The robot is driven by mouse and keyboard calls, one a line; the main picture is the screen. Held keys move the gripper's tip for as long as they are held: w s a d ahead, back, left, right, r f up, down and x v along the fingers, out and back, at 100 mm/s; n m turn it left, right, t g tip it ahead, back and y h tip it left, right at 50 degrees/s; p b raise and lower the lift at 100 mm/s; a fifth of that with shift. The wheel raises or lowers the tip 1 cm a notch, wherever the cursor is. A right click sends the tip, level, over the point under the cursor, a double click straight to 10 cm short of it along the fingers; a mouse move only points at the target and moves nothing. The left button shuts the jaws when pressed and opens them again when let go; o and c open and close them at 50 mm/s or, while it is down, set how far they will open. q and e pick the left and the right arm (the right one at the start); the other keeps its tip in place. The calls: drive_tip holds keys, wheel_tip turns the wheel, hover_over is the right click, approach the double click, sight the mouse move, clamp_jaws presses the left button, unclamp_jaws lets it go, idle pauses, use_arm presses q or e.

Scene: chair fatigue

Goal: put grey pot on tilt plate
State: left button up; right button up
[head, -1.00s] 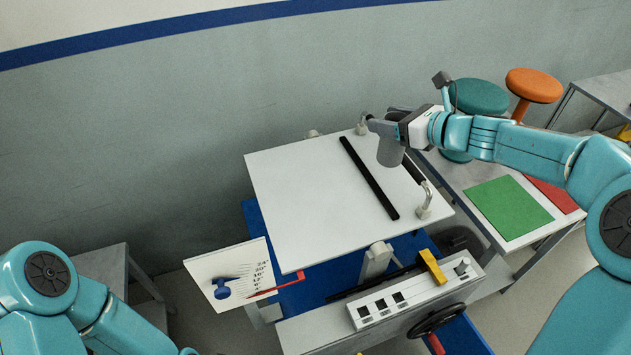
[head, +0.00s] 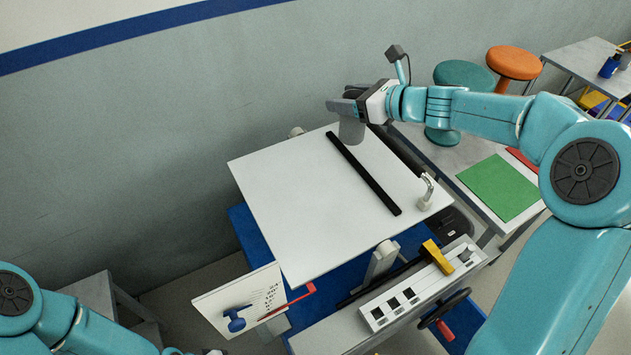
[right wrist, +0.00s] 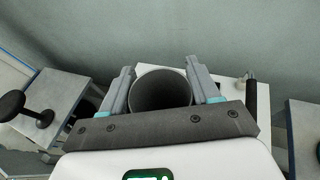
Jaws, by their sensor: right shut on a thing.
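The grey pot (head: 351,131) is in my right gripper (head: 345,108) at the far right part of the white tilt plate (head: 300,205). In the right wrist view the pot (right wrist: 161,90) sits between the two fingers of the gripper (right wrist: 163,82), its round rim facing the camera. The pot is upright or nearly so. I cannot tell whether its base touches the plate. A black bar (head: 362,172) lies across the plate close to the pot. My left gripper is not in view; only part of its arm shows at lower left.
A metal clamp (head: 427,192) stands at the plate's right corner. A scale board with a red pointer (head: 290,303) is at the front left. A control box (head: 420,285) with a yellow block is in front. A side table with a green sheet (head: 498,188) and stools are at right.

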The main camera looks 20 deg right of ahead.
wheel_tip(320, 180, down, 20)
drive_tip(key=b, duration=0.1)
drive_tip(key=shift+s+d+r+b, duration=0.15)
drive_tip(key=shift+s+b, duration=0.05)
drive_tip(key=shift+b, duration=0.1)
drive_tip(key=shift+f+b, duration=0.3)
drive_tip(key=o, duration=1.4)
drive_tip(key=shift+r, duration=0.1)
drive_tip(key=shift+r, duration=0.1)
